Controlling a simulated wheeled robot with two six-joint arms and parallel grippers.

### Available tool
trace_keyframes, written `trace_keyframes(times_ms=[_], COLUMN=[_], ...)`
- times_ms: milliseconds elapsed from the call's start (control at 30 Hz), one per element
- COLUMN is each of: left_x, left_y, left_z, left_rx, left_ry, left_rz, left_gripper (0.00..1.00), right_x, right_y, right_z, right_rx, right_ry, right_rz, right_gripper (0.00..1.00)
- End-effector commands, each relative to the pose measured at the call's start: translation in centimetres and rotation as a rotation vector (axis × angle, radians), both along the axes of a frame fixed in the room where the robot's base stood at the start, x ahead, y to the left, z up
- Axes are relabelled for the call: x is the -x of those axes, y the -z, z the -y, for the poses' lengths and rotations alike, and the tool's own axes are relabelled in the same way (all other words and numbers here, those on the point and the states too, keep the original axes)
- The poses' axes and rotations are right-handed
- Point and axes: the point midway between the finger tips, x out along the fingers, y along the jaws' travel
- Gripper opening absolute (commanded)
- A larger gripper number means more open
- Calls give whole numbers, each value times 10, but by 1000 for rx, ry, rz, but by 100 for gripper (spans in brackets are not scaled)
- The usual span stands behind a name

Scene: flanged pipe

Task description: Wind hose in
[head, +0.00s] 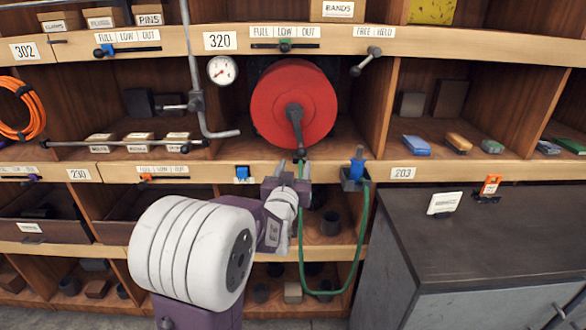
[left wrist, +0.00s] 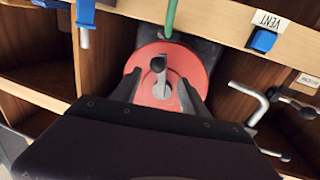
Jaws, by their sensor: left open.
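The red hose reel (head: 293,90) stands in the bay marked 320. Its dark grey crank (head: 294,118) points down from the hub, with the handle end near the bay's front edge. The green hose (head: 362,240) hangs in a loop below the shelf edge, rising at its right toward a blue nozzle (head: 357,168) in a dark holder. My left gripper (head: 291,168) is open just below the crank's lower end. In the left wrist view, the crank's knob (left wrist: 157,64) shows between the open fingers (left wrist: 160,92); contact cannot be told. My right gripper is not in view.
A pressure gauge (head: 222,70) and grey bent pipe (head: 197,100) stand left of the reel. A lever (head: 366,60) sticks out at upper right. A dark cabinet (head: 480,235) fills the lower right.

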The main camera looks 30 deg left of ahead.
Motion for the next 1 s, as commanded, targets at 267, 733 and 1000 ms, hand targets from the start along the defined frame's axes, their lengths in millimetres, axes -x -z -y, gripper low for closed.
trace_keyframes(times_ms=[267,733,1000], left_x=[-22,-85,-85], left_y=[-3,-2,-2], left_z=[-9,-32,-32], left_rx=[0,1,1], left_ry=[-1,0,1], left_rz=[-4,-3,-3], left_gripper=[52,52,32], right_x=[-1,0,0], right_y=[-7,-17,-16], right_z=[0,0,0], right_rx=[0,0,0], right_ry=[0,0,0], right_rz=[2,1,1], right_gripper=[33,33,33])
